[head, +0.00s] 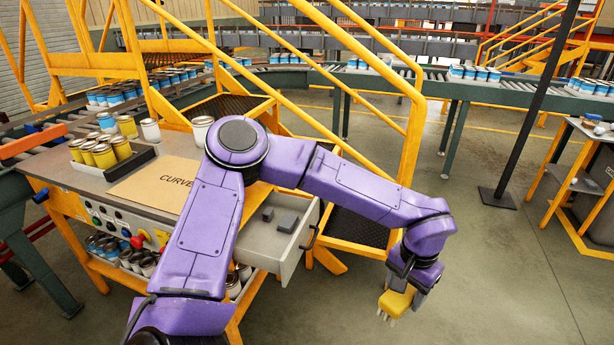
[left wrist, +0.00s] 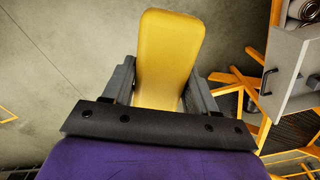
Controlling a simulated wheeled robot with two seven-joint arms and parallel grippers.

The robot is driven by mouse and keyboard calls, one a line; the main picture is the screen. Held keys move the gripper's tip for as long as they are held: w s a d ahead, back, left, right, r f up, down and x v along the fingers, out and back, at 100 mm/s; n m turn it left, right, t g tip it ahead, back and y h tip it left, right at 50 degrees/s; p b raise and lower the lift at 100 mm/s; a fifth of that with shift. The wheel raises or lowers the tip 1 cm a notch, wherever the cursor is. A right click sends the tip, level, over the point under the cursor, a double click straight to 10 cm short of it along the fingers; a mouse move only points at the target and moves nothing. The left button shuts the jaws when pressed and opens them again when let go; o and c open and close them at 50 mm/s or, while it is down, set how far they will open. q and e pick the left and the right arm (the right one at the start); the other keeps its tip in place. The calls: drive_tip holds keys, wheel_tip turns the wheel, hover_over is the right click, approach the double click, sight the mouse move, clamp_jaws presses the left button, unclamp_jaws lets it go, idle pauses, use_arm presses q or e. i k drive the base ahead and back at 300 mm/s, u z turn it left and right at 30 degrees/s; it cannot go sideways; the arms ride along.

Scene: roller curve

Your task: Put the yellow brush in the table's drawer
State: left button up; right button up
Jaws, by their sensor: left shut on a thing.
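The yellow brush (head: 396,304) hangs from my left gripper (head: 410,284) in the head view, bristles pointing down, above open floor. The same brush (left wrist: 168,60) fills the middle of the left wrist view between the two dark fingers of my left gripper (left wrist: 160,95), which is shut on it. The table's drawer (head: 272,245) is pulled open, to the left of the gripper in the head view. Two small grey blocks lie inside it. The drawer (left wrist: 291,75) also shows at the right of the left wrist view. My right gripper is not in view.
The table (head: 60,180) carries a cardboard sheet (head: 165,188) and a tray of yellow cans (head: 100,155). My left arm passes over the table and drawer. Yellow stair rails (head: 412,150) stand behind the drawer. The floor at right is clear up to a black post (head: 498,197).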

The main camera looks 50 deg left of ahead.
sight(271, 251)
drive_tip(key=u, duration=0.1)
drive_tip(key=i, duration=0.8)
drive_tip(key=u, duration=1)
drive_tip(key=i, duration=0.7)
drive_tip(key=u, duration=0.65)
